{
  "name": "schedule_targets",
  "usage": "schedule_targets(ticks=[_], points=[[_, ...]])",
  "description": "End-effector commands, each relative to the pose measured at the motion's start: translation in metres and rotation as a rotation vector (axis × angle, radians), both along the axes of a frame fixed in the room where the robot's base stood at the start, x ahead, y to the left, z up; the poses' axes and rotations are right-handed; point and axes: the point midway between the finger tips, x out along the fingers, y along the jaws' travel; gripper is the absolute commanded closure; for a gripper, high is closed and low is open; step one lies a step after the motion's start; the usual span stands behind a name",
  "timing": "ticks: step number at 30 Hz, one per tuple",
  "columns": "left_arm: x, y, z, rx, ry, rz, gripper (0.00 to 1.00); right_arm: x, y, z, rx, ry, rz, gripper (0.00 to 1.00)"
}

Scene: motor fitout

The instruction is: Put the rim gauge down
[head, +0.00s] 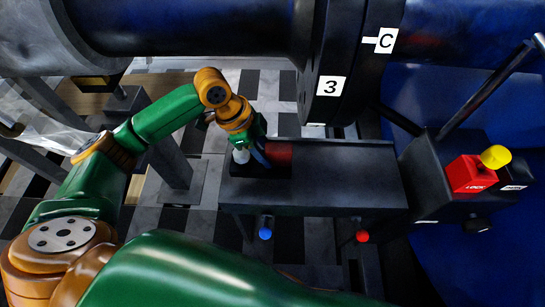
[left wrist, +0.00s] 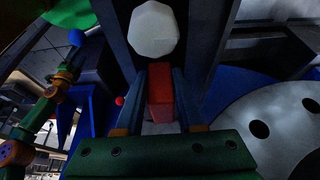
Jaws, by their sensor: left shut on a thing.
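My left gripper (head: 258,153) is low over the left end of a dark bench (head: 340,175) in the head view. In the left wrist view its two fingers are closed on the sides of a red block (left wrist: 160,95), which I take to be the rim gauge. A red patch (head: 279,153) shows beside the fingers in the head view, at the bench's recessed left part. Whether the gauge touches the bench I cannot tell. My right gripper is not in view.
A white many-sided piece (left wrist: 154,29) lies just beyond the fingertips. A blue knob (head: 265,234) and a red knob (head: 362,236) stick out below the bench front. A large dark flange marked 3 (head: 330,86) hangs above. A red lock box (head: 471,174) stands right.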

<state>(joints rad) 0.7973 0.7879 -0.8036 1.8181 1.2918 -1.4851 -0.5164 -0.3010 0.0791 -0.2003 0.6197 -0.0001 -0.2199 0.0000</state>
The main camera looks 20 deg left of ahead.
Motion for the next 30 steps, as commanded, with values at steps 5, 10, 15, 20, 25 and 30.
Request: schedule_targets(ticks=[5, 10, 15, 20, 25, 30], points=[[0.005, -0.017, -0.002, 0.000, -0.002, 0.000, 1.00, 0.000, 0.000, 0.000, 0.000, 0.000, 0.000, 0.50], [0.004, -0.017, -0.029, 0.001, 0.001, 0.001, 1.00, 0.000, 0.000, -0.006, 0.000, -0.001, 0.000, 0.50], [0.005, -0.017, -0.035, 0.000, -0.002, 0.001, 1.00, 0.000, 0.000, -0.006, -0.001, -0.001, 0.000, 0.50], [0.005, -0.016, -0.036, 0.000, -0.002, 0.001, 1.00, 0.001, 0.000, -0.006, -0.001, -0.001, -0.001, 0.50], [0.004, -0.016, -0.037, 0.002, 0.000, 0.000, 0.33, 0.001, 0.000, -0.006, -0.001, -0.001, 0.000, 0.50], [0.004, -0.016, -0.037, 0.002, 0.001, 0.000, 0.33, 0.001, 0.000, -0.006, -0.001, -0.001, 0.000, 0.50]])
